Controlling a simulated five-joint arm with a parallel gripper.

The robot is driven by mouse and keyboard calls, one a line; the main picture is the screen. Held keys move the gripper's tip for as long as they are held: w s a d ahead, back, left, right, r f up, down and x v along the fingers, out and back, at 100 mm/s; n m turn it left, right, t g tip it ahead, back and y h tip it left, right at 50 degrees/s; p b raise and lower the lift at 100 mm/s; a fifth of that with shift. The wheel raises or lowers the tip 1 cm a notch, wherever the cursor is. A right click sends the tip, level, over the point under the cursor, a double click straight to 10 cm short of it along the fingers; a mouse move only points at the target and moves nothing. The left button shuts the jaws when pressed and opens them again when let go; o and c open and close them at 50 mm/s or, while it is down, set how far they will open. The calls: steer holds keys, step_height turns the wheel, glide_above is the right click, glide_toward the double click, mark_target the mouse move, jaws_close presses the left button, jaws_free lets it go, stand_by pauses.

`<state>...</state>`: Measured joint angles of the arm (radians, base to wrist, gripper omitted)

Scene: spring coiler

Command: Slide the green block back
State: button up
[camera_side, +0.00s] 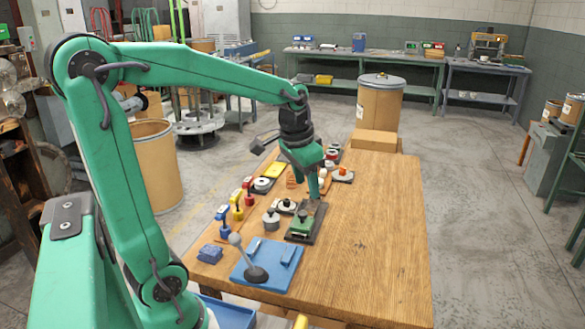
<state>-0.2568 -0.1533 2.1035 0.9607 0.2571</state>
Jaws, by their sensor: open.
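The green block (301,226) sits on a dark narrow base plate (308,212) on the wooden table, near the middle of the picture. It has a small dark knob on top. My gripper (318,195) points down over the far part of that plate, just behind and to the right of the block. Its jaws are open and I see nothing between them. Whether a fingertip touches the block or the plate is too small to tell.
Left of the block stand a grey weight (271,221) and several coloured levers (237,205). A blue plate (267,264) with an upright grey lever is in front. Small parts crowd the table behind my gripper. The wooden table (371,235) is clear to the right.

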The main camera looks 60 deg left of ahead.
steer(key=w+a+f+g, duration=0.1)
steer(key=w+a+f, duration=0.3)
steer(key=a, duration=0.2)
steer(key=g, duration=0.2)
glide_above(303, 213)
steer(key=shift+h, duration=0.3)
step_height(303, 213, down, 6)
steer(key=shift+a+r, duration=0.1)
steer(key=shift+r, duration=0.05)
steer(key=shift+f, duration=3.9)
jaws_close()
